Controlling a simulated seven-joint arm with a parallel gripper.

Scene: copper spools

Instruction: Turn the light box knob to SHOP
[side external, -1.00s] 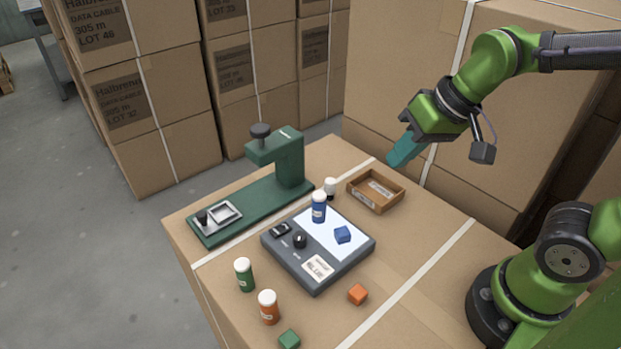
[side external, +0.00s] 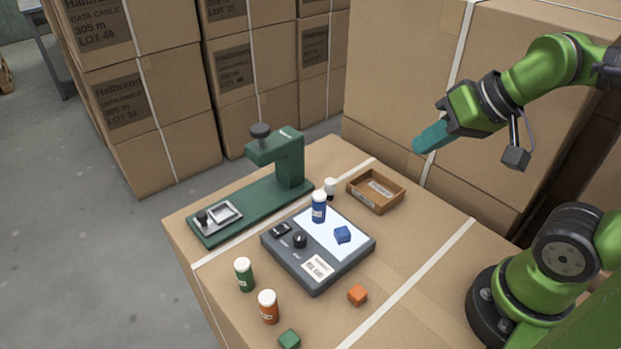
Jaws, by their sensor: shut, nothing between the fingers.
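The light box (side external: 318,279) is a dark grey box with a lit white panel, lying on the carton top. Its black round knob (side external: 299,240) is on the left part of its top, near a small black switch or display (side external: 281,229). The knob's markings are too small to read, so its setting cannot be told. A white label (side external: 318,267) is on the box's front part. My gripper (side external: 418,146), with teal fingers, is shut and empty, high in the air to the upper right of the light box, well apart from the knob.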

